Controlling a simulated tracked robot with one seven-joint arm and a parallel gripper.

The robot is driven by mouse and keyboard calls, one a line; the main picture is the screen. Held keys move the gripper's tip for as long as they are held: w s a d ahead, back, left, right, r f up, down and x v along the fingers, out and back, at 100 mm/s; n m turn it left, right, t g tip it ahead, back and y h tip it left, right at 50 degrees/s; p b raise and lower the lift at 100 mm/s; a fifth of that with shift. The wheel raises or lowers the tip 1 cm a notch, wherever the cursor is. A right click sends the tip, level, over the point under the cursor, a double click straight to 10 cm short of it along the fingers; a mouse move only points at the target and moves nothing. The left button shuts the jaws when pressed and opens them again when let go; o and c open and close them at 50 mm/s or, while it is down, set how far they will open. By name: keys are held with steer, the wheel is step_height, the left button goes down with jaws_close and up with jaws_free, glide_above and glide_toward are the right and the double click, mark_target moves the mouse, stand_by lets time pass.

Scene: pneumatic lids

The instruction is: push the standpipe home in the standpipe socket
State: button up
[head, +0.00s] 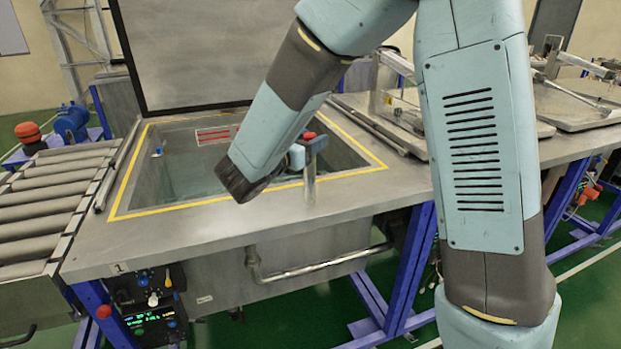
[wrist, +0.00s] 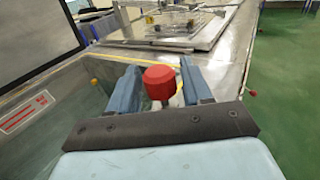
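The standpipe is a bright metal tube (head: 309,185) with a red cap; it stands upright at the front rim of the sunken tank. Its red cap (wrist: 160,82) shows between my two blue fingers in the wrist view. The tube's foot meets the steel rim in the picture, and I cannot make out the socket or how deep the tube sits.
The tank (head: 190,165) has a yellow border and a raised grey lid (head: 185,50) behind. A roller conveyor (head: 45,205) stands at left. Flat metal fixtures (head: 575,100) lie on the bench at right. The front steel rim (head: 200,228) is mostly clear.

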jaws_close()
steer(key=shift+r, duration=0.1)
stand_by(0.7)
